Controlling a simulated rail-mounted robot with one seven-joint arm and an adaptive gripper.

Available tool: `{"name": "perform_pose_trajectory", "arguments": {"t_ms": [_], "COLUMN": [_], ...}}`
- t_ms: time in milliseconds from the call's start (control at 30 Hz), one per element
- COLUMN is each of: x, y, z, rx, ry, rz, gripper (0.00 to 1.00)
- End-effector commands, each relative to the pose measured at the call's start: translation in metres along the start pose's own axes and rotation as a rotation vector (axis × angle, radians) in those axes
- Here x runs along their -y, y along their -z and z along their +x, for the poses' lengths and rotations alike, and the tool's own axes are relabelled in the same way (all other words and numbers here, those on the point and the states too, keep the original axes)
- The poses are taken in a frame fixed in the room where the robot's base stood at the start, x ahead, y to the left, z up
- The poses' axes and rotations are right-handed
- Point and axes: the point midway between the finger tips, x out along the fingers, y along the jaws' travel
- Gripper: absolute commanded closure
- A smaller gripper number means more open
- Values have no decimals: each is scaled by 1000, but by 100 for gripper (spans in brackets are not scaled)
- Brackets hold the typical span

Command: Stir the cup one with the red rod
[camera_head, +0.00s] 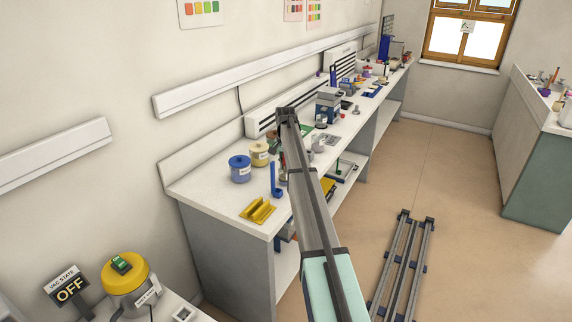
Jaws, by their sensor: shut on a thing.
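My arm reaches across the front bench, and its links cover part of the bench top. I cannot make out my gripper; it seems hidden behind the arm. I cannot pick out the red rod. I also cannot tell which object is cup one, since the small items farther along the bench are too small to identify. A blue lidded jar (240,170) and a cream jar with a yellow lid (260,154) stand upright on the bench (216,193), left of my arm. A blue upright holder (275,180) stands just beside the arm.
A yellow grooved block (258,211) lies near the bench's front edge. A blue-grey device (328,105) stands behind the arm. Crowded small items line the far bench. A yellow-lidded canister (129,284) and an OFF sign (69,290) are at lower left. A second counter (535,150) stands right; floor lies between.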

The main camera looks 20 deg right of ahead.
Motion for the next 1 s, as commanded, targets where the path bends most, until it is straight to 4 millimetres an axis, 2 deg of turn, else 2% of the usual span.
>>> {"name": "perform_pose_trajectory", "arguments": {"t_ms": [133, 433, 733, 1000], "x": [-5, -13, -4, 3], "y": [-4, 6, 15, 7], "z": [1, 1, 1, 1], "rx": [2, 1, 1, 1], "ry": [-2, -2, -2, -1], "rz": [0, 1, 0, -1], "gripper": [100, 100, 100, 100]}}
